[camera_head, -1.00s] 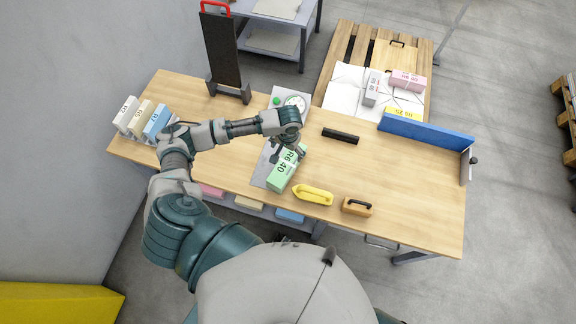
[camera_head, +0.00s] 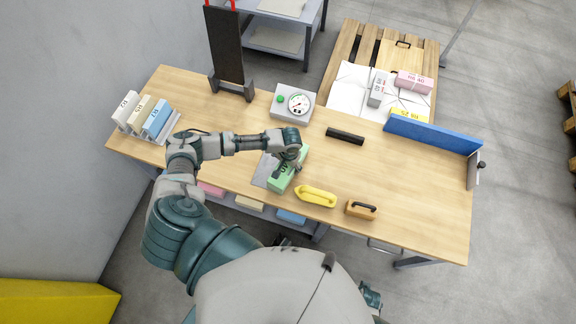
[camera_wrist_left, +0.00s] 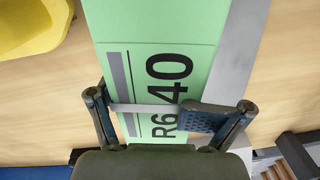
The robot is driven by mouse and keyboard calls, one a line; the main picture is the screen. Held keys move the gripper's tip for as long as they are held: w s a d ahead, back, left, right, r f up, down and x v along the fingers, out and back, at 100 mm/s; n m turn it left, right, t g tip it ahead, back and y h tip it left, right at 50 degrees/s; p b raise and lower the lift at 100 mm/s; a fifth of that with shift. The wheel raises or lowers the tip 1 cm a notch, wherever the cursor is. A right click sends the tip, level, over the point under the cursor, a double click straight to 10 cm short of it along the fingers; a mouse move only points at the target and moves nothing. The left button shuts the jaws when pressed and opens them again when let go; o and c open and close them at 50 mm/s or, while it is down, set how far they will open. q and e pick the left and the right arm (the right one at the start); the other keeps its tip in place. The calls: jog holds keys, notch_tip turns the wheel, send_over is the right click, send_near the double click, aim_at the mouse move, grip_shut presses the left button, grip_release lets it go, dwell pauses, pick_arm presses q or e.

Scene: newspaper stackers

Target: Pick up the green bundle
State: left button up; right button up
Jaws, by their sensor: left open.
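The green bundle (camera_head: 280,180) lies on a grey plate near the middle of the workbench. In the left wrist view the green bundle (camera_wrist_left: 160,45) fills the middle, with a printed label ending in 40 and a grey strap across it. My left gripper (camera_head: 294,164) is over the bundle's far part and hides some of its label. In the left wrist view my left gripper (camera_wrist_left: 168,108) is open, with one finger at the bundle's left edge and the other overlapping its right side. I cannot tell whether they touch it.
A yellow handled tool (camera_head: 316,196) and a wooden block with a black handle (camera_head: 361,209) lie right of the bundle. A dial scale (camera_head: 292,104) stands behind. A black bar (camera_head: 345,136) and blue rail (camera_head: 432,133) are farther right. The bench's right front is clear.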

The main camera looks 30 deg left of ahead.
pick_arm(q)
jog(key=shift+s+f, duration=0.1)
jog(key=shift+f, duration=0.2)
jog(key=shift+d+r, duration=0.1)
jog(key=shift+d, duration=0.05)
jog(key=c, duration=0.8)
jog(key=shift+d+r, duration=0.2)
jog(key=shift+d, duration=0.15)
jog(key=c, duration=0.9)
jog(key=shift+d+r, duration=0.1)
grip_shut()
jog(key=shift+a, duration=0.4)
pick_arm(e)
jog(key=shift+d+f, duration=0.2)
jog(key=shift+d, duration=0.3)
pick_arm(q)
jog(key=shift+r, duration=0.4)
jog(key=r+p, duration=0.2)
jog(key=r, duration=0.6)
jog(key=shift+w+r, duration=0.15)
jog(key=shift+w, duration=0.05)
jog(key=shift+d+r, duration=0.25)
jog(key=shift+r, duration=0.2)
pick_arm(e)
jog(key=shift+s+d+f, duration=0.15)
jog(key=shift+s+f, duration=0.8)
jog(key=shift+f, duration=0.1)
jog(key=shift+s+d+f, duration=0.1)
jog(key=shift+s+f, duration=0.8)
jog(key=shift+f, duration=0.1)
